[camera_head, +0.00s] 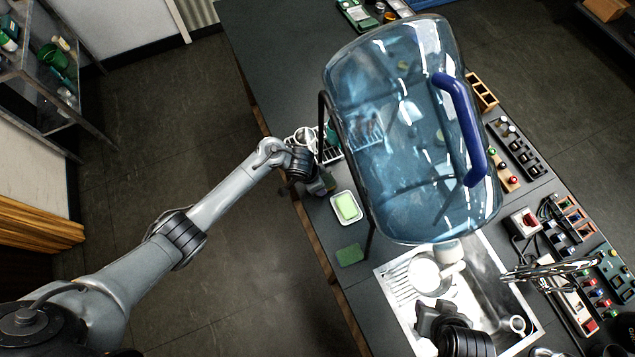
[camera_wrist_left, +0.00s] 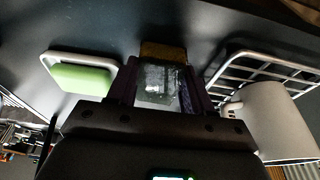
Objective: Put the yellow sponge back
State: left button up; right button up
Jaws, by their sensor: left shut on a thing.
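My left gripper (camera_head: 322,184) is low at the counter's left edge, between the white soap dish (camera_head: 336,213) and the wire rack (camera_head: 330,154). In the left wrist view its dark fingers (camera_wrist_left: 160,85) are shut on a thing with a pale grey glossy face. A yellow-brown strip (camera_wrist_left: 163,52), which looks like the yellow sponge, shows at its far end. The fingers and wrist hide most of it, and the head view does not show it clearly. My right gripper (camera_head: 440,318) hangs over the sink; its jaw opening is unclear.
A white mug (camera_wrist_left: 275,120) is by the rack. The sink (camera_head: 465,290) holds dishes.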

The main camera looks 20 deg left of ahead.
pick_arm(q)
jog(key=shift+f, duration=0.1)
jog(key=o, duration=0.6)
jog(key=shift+f, duration=0.1)
jog(key=shift+c, duration=0.2)
jog(key=o, duration=0.4)
jog(key=shift+o, duration=0.2)
